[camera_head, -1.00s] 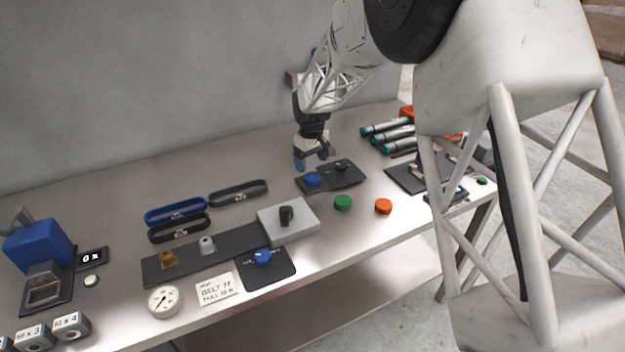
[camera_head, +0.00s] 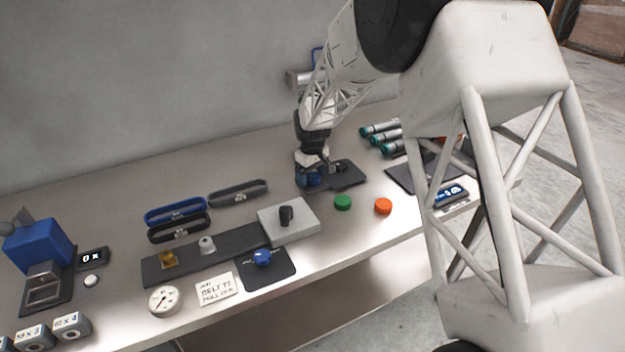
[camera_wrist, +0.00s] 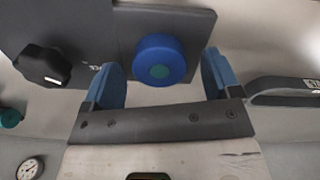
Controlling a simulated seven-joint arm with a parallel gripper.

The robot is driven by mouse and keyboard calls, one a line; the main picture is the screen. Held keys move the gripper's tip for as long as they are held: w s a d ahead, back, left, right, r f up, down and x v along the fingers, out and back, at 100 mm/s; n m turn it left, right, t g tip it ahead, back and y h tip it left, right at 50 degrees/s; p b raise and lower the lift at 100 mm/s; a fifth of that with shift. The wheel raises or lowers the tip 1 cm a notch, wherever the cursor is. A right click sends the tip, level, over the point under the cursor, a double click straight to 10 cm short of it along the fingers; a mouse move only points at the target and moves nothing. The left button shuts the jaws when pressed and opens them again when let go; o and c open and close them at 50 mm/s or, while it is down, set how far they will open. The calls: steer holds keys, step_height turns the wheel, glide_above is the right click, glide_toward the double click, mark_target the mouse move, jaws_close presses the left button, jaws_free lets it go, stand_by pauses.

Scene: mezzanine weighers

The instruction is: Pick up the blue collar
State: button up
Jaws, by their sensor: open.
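The blue collar (camera_head: 314,181) is a short round blue piece with a teal centre. It sits on the dark plate at the back middle of the bench. In the wrist view the blue collar (camera_wrist: 159,60) shows between the two blue fingers, with a gap on each side. My gripper (camera_head: 312,172) is low over it and partly hides it in the head view. My gripper (camera_wrist: 162,66) is open and empty in the wrist view. I cannot tell how far the fingertips reach down beside the collar.
A black knob (camera_wrist: 42,65) stands on the plate close to the left finger. A green disc (camera_head: 343,202) and an orange disc (camera_head: 383,207) lie in front. A grey belt loop (camera_head: 238,193) lies left of my gripper. Teal-ended cylinders (camera_head: 380,130) lie behind right.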

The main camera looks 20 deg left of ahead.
steer(key=shift+c, duration=0.4)
steer(key=c, duration=0.9)
steer(key=shift+c, duration=0.2)
steer(key=shift+r, duration=1.45)
steer(key=shift+s+d+r, duration=0.1)
steer(key=shift+s+r, duration=0.05)
steer(key=shift+r, duration=0.2)
steer(key=s+d, duration=0.2)
steer(key=s, duration=0.2)
steer(key=s+d+r, duration=0.1)
steer(key=s+d, duration=0.2)
steer(key=s, duration=0.2)
steer(key=s+d, duration=0.3)
steer(key=s, duration=0.1)
steer(key=shift+s+r, duration=0.15)
steer(key=shift+s, duration=0.05)
